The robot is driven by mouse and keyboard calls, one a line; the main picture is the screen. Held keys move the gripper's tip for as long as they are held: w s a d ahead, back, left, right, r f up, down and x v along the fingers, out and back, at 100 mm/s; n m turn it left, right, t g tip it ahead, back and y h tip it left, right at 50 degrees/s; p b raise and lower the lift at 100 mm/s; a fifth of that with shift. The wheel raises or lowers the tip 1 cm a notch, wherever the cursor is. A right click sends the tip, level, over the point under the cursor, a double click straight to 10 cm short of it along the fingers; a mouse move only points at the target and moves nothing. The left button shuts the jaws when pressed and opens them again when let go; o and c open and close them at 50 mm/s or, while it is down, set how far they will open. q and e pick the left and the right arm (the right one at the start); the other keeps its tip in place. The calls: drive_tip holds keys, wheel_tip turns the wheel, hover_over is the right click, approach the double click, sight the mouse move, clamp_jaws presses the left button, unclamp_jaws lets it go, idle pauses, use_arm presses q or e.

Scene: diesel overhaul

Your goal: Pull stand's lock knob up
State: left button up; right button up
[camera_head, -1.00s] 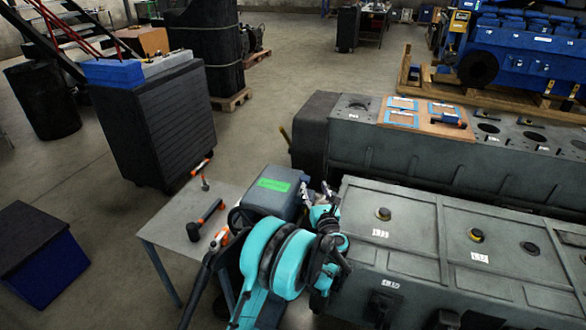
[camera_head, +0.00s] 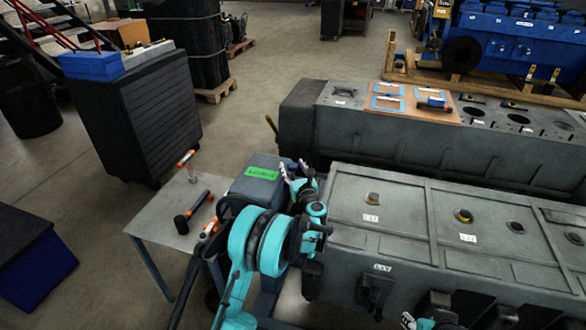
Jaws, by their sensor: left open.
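The stand's grey box (camera_head: 248,190), with a green label (camera_head: 262,173) on top, sits at the left end of a long grey engine block (camera_head: 400,206). I cannot make out the lock knob; it is too small or hidden by my arm. My left gripper (camera_head: 294,170) is open, with its fingers pointing up, just right of the green label. No object shows between its fingers. My teal left arm covers the area below the box. A small teal and white part (camera_head: 420,322) at the bottom edge looks like my right gripper; its fingers cannot be made out.
A small metal table (camera_head: 160,212) with a hammer (camera_head: 190,212) and orange-handled tools stands left of the stand. A second grey block (camera_head: 350,135) lies behind, bearing a wooden board (camera_head: 420,110). A black cabinet (camera_head: 135,120) stands back left. Floor between is clear.

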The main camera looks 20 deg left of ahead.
sight(293, 165)
use_arm(q)
clamp_jaws()
drive_tip(key=shift+r+p, duration=0.95)
drive_tip(key=shift+r, duration=1.05)
drive_tip(key=shift+w, duration=0.1)
unclamp_jaws()
drive_tip(key=v, duration=1.2)
